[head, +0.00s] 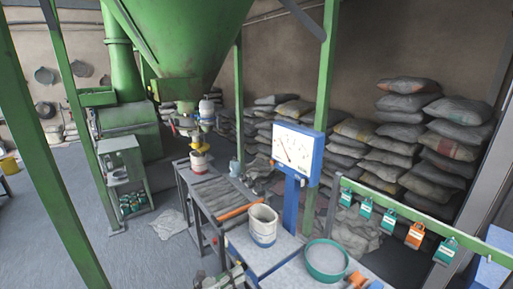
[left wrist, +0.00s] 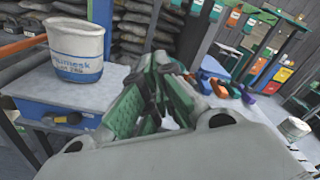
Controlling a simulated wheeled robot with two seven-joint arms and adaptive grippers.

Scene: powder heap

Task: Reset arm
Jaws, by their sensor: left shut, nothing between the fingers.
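My left gripper (head: 228,277) is at the bottom edge of the head view, in front of the bench and just left of the scale plate. Its green-padded fingers (left wrist: 150,95) fill the middle of the left wrist view. They are shut with nothing between them. A white bucket with a blue band (head: 263,224) stands upright on the scale plate (head: 258,250). In the left wrist view the bucket (left wrist: 77,52) is left of the fingers and apart from them, with printed lettering on its side. My right gripper does not show.
A green round sieve (head: 326,262) lies right of the bucket, with orange and blue tools (head: 358,281) beside it. A blue dial post (head: 294,195) rises behind the bucket. A roller conveyor (head: 215,195) runs back toward the green hopper (head: 180,40). Green posts flank the bench.

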